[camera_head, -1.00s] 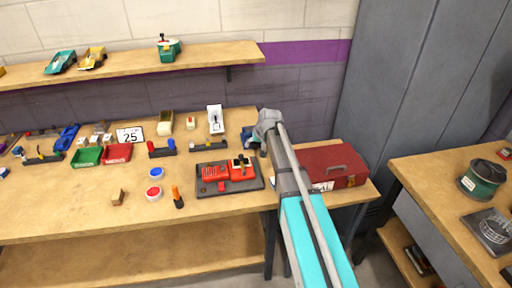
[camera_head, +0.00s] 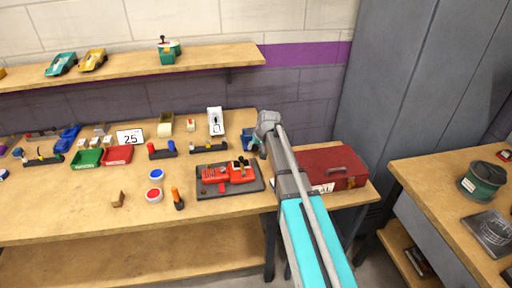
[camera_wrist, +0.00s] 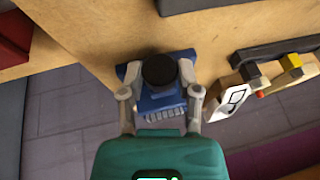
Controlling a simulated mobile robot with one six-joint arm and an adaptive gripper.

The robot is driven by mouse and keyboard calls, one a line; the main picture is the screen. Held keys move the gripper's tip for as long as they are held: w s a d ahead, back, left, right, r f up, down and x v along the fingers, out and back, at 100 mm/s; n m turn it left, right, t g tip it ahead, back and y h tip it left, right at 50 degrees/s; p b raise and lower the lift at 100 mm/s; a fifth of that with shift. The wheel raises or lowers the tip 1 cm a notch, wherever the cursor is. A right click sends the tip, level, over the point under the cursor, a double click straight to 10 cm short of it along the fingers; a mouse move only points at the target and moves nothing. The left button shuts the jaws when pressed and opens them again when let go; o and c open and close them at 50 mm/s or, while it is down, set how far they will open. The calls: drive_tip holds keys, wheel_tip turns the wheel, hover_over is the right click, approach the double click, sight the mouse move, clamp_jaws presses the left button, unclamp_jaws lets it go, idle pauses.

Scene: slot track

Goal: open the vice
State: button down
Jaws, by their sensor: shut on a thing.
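The blue vice (camera_wrist: 160,103) is at the back right of the workbench, with a round black knob (camera_wrist: 160,70) on it. In the head view a blue part of the vice (camera_head: 248,138) shows just left of my gripper, and my arm hides some of it. My gripper (camera_wrist: 160,80) has its two grey fingers on either side of the black knob. It is shut on the knob, though the exact contact is hard to see.
A red toolbox (camera_head: 335,165) stands right of my arm. A dark tray (camera_head: 205,191) with red parts lies in front left. A white switch plate (camera_head: 215,121) and a black rack (camera_head: 210,147) are left of the vice. The bench's front left is mostly clear.

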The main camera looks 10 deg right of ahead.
drive_tip(key=shift+h, duration=0.3)
drive_tip(key=shift+s+a+n+h, duration=0.1)
drive_tip(key=shift+a+n+h, duration=0.15)
drive_tip(key=shift+h, duration=0.85)
drive_tip(key=shift+f+n+h, duration=0.15)
drive_tip(key=shift+n+h, duration=0.1)
drive_tip(key=shift+h, duration=0.85)
drive_tip(key=h+b, duration=0.3)
drive_tip(key=shift+a+f+n, duration=0.15)
drive_tip(key=shift+a+n, duration=0.05)
drive_tip(key=shift+n, duration=0.2)
drive_tip(key=shift+h+b, duration=0.45)
drive_tip(key=shift+h, duration=0.35)
drive_tip(key=shift+c, duration=1.5)
unclamp_jaws()
drive_tip(key=shift+r, duration=0.2)
